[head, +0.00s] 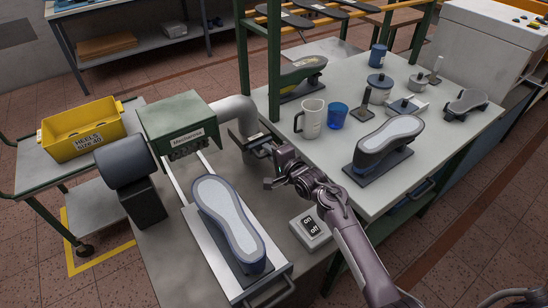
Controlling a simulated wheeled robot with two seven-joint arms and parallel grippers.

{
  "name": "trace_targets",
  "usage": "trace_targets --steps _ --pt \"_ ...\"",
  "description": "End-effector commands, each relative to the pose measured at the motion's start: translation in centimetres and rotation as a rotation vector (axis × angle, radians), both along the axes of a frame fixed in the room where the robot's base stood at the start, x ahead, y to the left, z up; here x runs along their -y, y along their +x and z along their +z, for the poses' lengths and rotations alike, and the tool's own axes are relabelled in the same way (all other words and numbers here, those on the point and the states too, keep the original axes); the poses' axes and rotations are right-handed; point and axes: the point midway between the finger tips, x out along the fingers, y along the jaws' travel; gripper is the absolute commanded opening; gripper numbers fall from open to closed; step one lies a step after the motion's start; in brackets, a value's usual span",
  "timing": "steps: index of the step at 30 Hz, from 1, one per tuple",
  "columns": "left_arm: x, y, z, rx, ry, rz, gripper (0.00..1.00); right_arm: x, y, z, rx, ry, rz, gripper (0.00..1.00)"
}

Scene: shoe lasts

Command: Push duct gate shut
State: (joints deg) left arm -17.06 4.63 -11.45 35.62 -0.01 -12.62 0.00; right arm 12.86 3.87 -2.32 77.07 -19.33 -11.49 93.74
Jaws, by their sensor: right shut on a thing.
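The duct gate (242,133) is a dark flat plate with a small pale label, set at the end of the thick grey duct pipe (234,108). The pipe curves out of the right side of the green machine box (183,121). My right gripper (268,153) is at the right end of the gate, shut on a dark part there that looks like its handle. The gripper partly hides this end, and I cannot tell how far the gate slides into the duct. My left gripper is not in view.
A shoe last (228,217) lies on a metal slide tray in front of the machine. An on/off switch box (311,228) sits below my right arm. The right table (460,142) holds a jug (311,119), a blue cup (337,116) and more lasts. A yellow crate (84,128) stands left.

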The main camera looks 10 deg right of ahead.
Motion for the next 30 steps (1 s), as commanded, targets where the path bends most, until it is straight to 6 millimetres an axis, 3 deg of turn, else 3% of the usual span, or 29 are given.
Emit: trace_targets --steps 4,5,6,14,30 --pt "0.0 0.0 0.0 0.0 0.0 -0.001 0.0 0.0 0.1 0.3 0.005 0.002 0.0 0.0" --pt "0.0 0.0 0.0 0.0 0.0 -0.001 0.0 0.0 0.1 0.3 0.006 0.002 -0.001 0.16" --pt "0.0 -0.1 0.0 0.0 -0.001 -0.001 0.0 0.0 0.1 0.3 0.006 0.002 -0.001 0.18" --pt "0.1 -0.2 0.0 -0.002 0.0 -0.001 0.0 0.0 -0.1 0.2 0.005 0.002 0.0 0.18" --pt "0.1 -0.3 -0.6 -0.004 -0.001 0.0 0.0 2.4 -6.6 1.8 0.007 0.001 -0.001 0.18"
